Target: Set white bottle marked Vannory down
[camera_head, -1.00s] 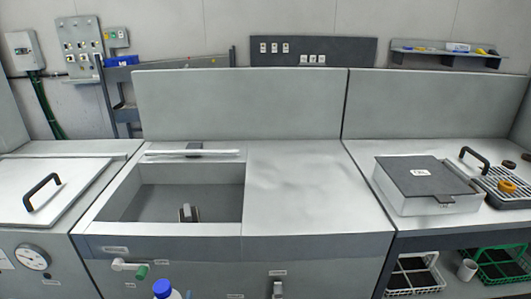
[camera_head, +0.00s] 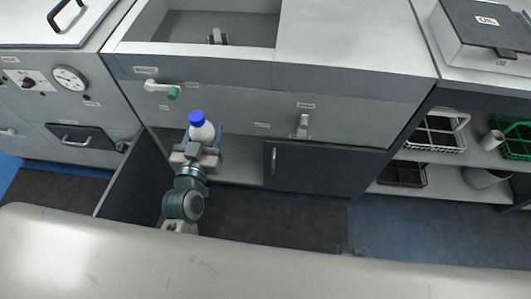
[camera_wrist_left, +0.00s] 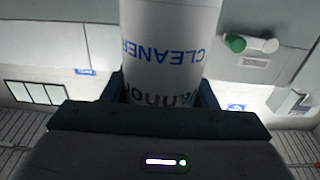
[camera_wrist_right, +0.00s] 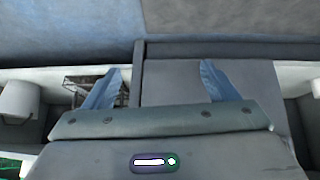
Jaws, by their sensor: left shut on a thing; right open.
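The white bottle (camera_head: 203,132) with a blue cap stands about upright in my left gripper (camera_head: 197,150), in front of the counter with the sunken basin. In the left wrist view the bottle (camera_wrist_left: 168,45) fills the space between the fingers and shows upside-down print, "CLEANER" and part of "Vannory". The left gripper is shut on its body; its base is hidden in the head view. My right gripper (camera_wrist_right: 160,85) is open and empty in the right wrist view. Only its tips peek over the pale edge at the bottom of the head view.
The counter top (camera_head: 345,40) right of the basin (camera_head: 225,27) is bare. A green-tipped tap handle (camera_head: 165,89) juts from the counter front near the bottle. Below is an open compartment beside a dark closed door (camera_head: 320,170). Wire baskets (camera_head: 435,132) sit on the right shelf.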

